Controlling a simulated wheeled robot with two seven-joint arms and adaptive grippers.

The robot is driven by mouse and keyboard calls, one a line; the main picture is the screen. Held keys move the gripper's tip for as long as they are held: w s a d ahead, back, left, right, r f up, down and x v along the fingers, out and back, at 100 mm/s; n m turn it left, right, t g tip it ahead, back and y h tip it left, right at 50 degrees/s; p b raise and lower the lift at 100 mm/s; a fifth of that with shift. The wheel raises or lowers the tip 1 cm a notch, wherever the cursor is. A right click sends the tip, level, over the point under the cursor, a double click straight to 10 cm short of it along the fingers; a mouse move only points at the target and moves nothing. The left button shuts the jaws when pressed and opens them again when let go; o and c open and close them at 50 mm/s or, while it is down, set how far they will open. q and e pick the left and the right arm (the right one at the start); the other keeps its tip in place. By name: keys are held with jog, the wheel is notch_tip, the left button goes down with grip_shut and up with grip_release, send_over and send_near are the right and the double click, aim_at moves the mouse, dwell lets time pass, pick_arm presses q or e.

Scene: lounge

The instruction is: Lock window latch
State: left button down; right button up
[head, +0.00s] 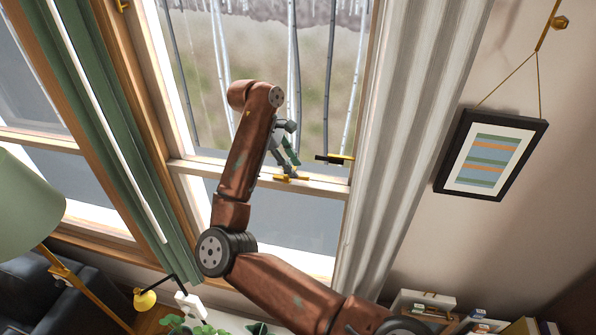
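The sash window (318,186) has a wooden frame and a horizontal middle rail. A small gold fitting (290,178) sits on this rail, just below my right gripper. A second fitting, black with a gold part (335,159), sits further right near the rail. I cannot tell for sure which of them is the latch, or whether it is locked. My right gripper (286,160) is at the rail, pointing down just above the gold fitting; contact is unclear. Its fingers are small and partly behind my arm, so their opening is unclear. My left gripper is out of view.
A pale curtain (410,130) hangs right of the window and a green curtain (105,120) left of it. A framed picture (490,153) hangs on the right wall. A green lamp (35,205) stands at left. Plants (190,327) and books (425,303) are below.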

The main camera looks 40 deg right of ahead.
aim_at(300, 177)
jog(key=shift+p+x, duration=0.3)
jog(key=shift+x, duration=1.55)
jog(key=shift+w, duration=0.1)
jog(key=shift+c, duration=0.4)
grip_shut()
jog(key=shift+d+r, duration=0.1)
jog(key=shift+r, duration=0.05)
